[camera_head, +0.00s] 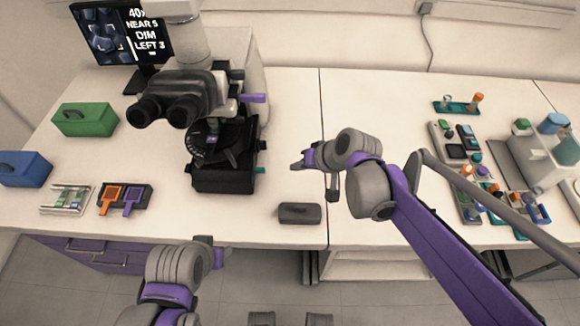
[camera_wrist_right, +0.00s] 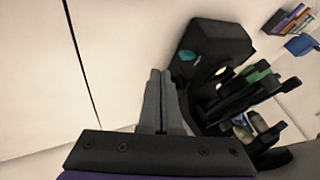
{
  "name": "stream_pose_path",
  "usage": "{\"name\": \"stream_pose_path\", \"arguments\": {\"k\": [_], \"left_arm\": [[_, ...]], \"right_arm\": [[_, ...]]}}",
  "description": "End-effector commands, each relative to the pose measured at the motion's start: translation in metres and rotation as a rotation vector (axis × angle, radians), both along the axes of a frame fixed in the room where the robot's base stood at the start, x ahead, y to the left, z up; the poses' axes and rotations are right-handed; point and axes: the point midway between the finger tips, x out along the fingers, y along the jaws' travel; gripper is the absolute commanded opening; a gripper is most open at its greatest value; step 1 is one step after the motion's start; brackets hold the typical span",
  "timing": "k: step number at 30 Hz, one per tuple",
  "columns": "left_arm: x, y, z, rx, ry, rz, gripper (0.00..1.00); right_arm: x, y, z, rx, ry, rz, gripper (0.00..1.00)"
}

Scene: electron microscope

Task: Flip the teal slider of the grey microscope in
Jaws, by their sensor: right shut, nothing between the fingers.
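The grey microscope (camera_head: 222,178) stands on the left part of the bench, with black eyepieces, a dark stage and a black base. Its small teal slider (camera_head: 260,170) is on the right side of the base. In the right wrist view the teal slider (camera_wrist_right: 188,55) shows near the corner of the black base, beyond and right of the fingertips. My right gripper (camera_head: 295,166) is shut and empty, a short way right of the base and apart from it. My left arm's end (camera_head: 218,258) is low in front of the bench; its fingers cannot be made out.
A dark grey block (camera_head: 299,213) lies near the front edge below my right gripper. A green box (camera_head: 85,119), a blue box (camera_head: 25,169) and slide racks are left of the microscope. A monitor (camera_head: 122,32) stands behind. Several small devices crowd the right bench.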

Motion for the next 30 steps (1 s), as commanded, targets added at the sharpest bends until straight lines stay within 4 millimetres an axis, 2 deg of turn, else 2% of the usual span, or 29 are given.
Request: {"name": "stream_pose_path", "arguments": {"k": [3, 7, 25, 28, 30], "left_arm": [[0.0, 0.0, 0.003, 0.0, -0.001, 0.0, 0.5], [0.0, 0.0, 0.003, 0.0, -0.001, 0.0, 0.5], [0.0, 0.0, 0.004, 0.0, -0.001, 0.0, 0.5], [0.001, 0.0, 0.008, 0.0, -0.003, 0.0, 0.5], [0.002, 0.0, 0.014, 0.0, -0.005, 0.0, 0.5]], "right_arm": [[-0.006, -0.009, 0.013, -0.002, 0.0, -0.001, 0.0], [-0.009, -0.012, 0.019, -0.001, 0.0, 0.0, 0.0], [-0.01, -0.013, 0.021, -0.003, 0.0, 0.0, 0.0], [-0.019, -0.021, 0.025, -0.022, -0.001, -0.01, 0.0], [-0.034, -0.035, 0.03, -0.055, -0.004, -0.026, 0.0]]}}
